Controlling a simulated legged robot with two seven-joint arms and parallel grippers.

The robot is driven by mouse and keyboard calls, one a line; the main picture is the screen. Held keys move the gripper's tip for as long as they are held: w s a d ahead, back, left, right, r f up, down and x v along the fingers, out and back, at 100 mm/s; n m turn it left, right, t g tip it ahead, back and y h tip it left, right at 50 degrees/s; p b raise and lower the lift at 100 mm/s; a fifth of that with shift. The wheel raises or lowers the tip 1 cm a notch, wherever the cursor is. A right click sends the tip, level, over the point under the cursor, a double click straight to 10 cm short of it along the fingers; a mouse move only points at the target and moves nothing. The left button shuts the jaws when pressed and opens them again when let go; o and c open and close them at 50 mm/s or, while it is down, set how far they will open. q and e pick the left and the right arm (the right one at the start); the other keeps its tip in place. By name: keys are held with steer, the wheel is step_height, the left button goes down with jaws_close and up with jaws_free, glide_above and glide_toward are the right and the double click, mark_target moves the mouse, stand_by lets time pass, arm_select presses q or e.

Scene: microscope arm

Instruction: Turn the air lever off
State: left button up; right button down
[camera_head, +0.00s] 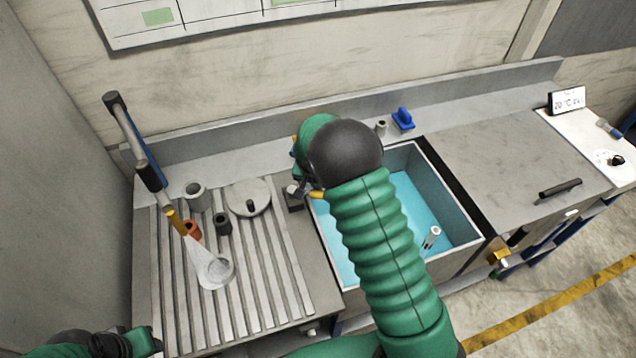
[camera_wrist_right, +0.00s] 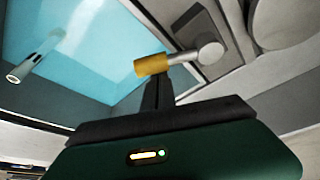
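A small lever with a yellow grip (camera_wrist_right: 152,65) and a round grey hub (camera_wrist_right: 210,52) shows in the right wrist view, beside the blue sink. In the head view its yellow end (camera_head: 316,194) shows at the sink's left rim, by a dark block (camera_head: 294,200). My right gripper (camera_wrist_right: 158,92) has its dark fingers close together just under the yellow grip; whether they touch it is unclear. In the head view my right forearm and wrist hide most of that gripper. My left gripper (camera_head: 115,345) is partly in view at the bottom left, its fingers unclear.
The blue sink (camera_head: 455,205) lies right of the ribbed drainboard (camera_head: 270,285). A tall lamp-like post (camera_head: 130,135), cups and a round grey disc (camera_head: 248,198) stand on the left. A yellow-handled fitting (camera_head: 499,257) is on the bench front.

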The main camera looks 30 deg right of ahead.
mark_target(317, 195)
steer(key=shift+s+a+m, duration=0.35)
steer(key=shift+a+m, duration=0.05)
steer(key=shift+m, duration=0.2)
steer(key=shift+s+a+m+g+b, duration=0.2)
steer(key=shift+s+m+g+b, duration=0.1)
steer(key=shift+m, duration=0.2)
steer(key=m, duration=0.1)
steer(key=s+a+m+h, duration=0.1)
steer(key=shift+s+m+g, duration=0.1)
steer(key=shift+m+g, duration=0.2)
steer(key=shift+g, duration=0.1)
steer(key=m, duration=0.1)
steer(key=s+a+m+g+p, duration=0.1)
steer(key=shift+a+m, duration=0.25)
steer(key=shift+m, duration=0.15)
steer(key=a+m, duration=0.1)
steer(key=a+m+g, duration=0.1)
steer(key=m, duration=0.1)
steer(key=shift+s+a+m+p, duration=0.15)
steer(key=shift+s+m+p, duration=0.05)
steer(key=shift+m+p, duration=0.1)
steer(key=shift+a, duration=0.35)
